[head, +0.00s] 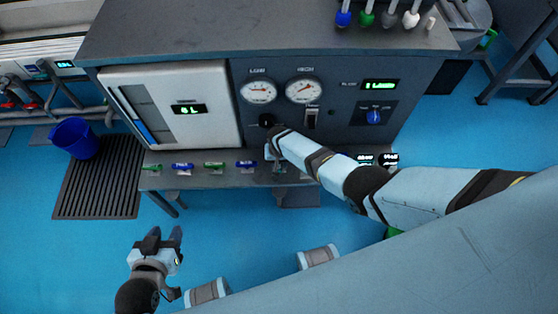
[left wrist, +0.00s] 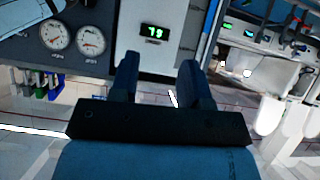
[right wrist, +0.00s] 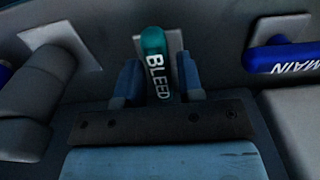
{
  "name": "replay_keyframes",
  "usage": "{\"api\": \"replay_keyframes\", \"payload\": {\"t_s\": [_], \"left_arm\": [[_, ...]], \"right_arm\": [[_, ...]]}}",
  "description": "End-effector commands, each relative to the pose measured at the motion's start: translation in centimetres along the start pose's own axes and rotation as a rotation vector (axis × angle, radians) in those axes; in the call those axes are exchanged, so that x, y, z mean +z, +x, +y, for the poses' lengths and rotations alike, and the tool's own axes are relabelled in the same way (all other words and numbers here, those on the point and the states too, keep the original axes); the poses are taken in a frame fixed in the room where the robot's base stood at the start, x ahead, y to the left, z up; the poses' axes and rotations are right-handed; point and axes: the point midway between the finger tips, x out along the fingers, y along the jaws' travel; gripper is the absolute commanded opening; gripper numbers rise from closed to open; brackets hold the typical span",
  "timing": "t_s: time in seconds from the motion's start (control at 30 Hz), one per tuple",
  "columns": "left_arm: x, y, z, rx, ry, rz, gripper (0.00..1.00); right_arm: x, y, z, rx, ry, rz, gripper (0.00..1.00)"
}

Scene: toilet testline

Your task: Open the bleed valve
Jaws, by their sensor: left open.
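The bleed valve handle (right wrist: 155,65), teal-green and lettered BLEED, shows in the right wrist view in front of a pale plate. My right gripper (right wrist: 159,72) has one finger on each side of it. The handle nearly fills the space between the fingers, but I cannot tell whether they press on it. In the head view my right gripper (head: 273,150) is at the console's front ledge, below the gauges, and hides the handle. My left gripper (head: 164,238) is open and empty over the floor at the lower left; its fingers also show in the left wrist view (left wrist: 160,70).
A blue handle lettered MAIN (right wrist: 280,57) is right of the bleed handle. Several small green and blue handles (head: 214,165) line the ledge. Two gauges (head: 303,90) and a black knob (head: 267,120) are above.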

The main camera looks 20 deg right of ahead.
Motion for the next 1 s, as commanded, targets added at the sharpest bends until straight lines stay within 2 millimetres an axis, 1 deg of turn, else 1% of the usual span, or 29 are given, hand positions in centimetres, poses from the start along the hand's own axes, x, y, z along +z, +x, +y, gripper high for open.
{"api": "replay_keyframes", "payload": {"t_s": [0.3, 0.37, 0.43, 0.57, 0.8, 0.9, 1.0], "left_arm": [[-0.1, 0.0, 0.0, 0.000, 0.000, 0.000, 0.43], [-0.3, -0.1, 0.0, 0.000, 0.000, 0.000, 0.43], [-0.7, -0.4, 0.1, 0.001, -0.003, -0.002, 0.43], [-1.5, -1.1, 0.1, 0.002, -0.013, -0.010, 0.43], [-1.8, -1.7, 0.0, -0.001, -0.037, -0.044, 0.43], [-1.9, -1.8, 0.1, -0.003, -0.047, -0.050, 0.43], [-2.0, -1.8, 0.1, -0.005, -0.055, -0.054, 0.43]], "right_arm": [[-0.1, -0.1, 0.0, 0.000, 0.002, 0.002, 0.47], [-0.1, -0.5, 0.0, -0.001, 0.002, 0.003, 0.47], [-0.1, -1.3, 0.0, -0.001, 0.002, 0.003, 0.47], [-0.1, -3.8, 0.0, -0.002, 0.002, 0.004, 0.47], [-0.1, -9.3, 0.0, -0.002, 0.002, 0.004, 0.47], [-0.1, -11.1, 0.0, -0.001, 0.002, 0.003, 0.47], [-0.1, -12.5, 0.0, -0.001, 0.001, 0.003, 0.47]]}}
